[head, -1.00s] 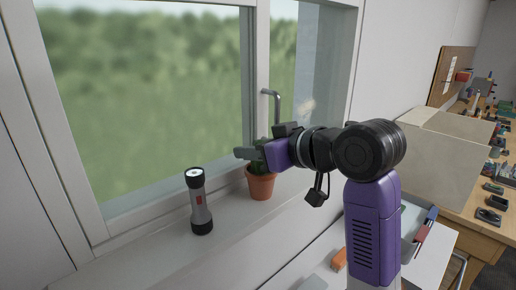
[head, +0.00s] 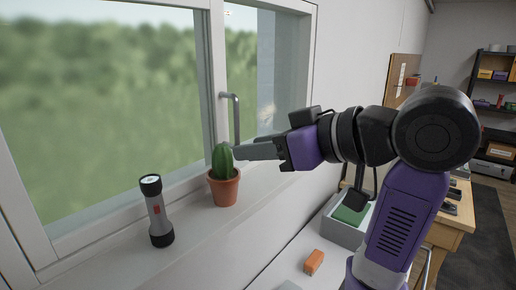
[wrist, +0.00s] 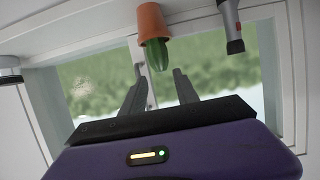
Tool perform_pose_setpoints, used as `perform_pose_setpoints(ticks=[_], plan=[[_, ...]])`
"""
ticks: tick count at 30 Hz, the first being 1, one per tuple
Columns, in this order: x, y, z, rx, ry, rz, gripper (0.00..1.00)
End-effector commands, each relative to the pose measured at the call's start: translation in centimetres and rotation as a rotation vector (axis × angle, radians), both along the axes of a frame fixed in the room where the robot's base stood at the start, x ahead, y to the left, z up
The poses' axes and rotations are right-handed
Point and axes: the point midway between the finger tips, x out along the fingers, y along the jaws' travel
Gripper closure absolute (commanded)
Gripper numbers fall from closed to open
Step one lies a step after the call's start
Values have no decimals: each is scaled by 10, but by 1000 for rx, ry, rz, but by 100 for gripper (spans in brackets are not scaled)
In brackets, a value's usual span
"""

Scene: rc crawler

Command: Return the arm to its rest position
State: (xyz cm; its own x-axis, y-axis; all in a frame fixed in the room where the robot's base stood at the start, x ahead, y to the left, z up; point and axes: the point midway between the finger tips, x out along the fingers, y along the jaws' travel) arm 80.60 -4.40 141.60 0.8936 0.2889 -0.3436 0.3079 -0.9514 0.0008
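My arm is stretched out to the left in the head view, with my gripper (head: 238,152) pointing at the window. The gripper's dark fingertips appear just right of a green cactus (head: 222,160) in a terracotta pot (head: 223,188) on the windowsill (head: 195,226). In the wrist view, which looks upside down, the two fingers of my gripper (wrist: 157,72) stand apart with nothing held. The cactus (wrist: 184,88) shows beyond them, near the right finger. I cannot tell the exact gap between fingers and cactus.
A grey and black flashlight (head: 157,212) stands on the sill left of the pot. The window handle (head: 235,115) is behind the gripper. Below the arm are an orange block (head: 313,262) and a grey bin (head: 345,230) on a white surface. A wooden workbench (head: 450,225) stands at the right.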

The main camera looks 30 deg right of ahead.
Motion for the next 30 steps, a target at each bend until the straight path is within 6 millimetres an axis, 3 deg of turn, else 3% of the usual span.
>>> perform_pose_setpoints(ticks=[14,17,22,24,27,30], plan=[[1,1,3,2,-12,2,63],[6,1,17,20,-70,-1,63],[16,-5,67,78,-277,-42,63],[19,-11,78,112,-355,-68,63],[24,-20,79,163,-443,-111,63],[26,-30,68,214,-516,-160,63]])
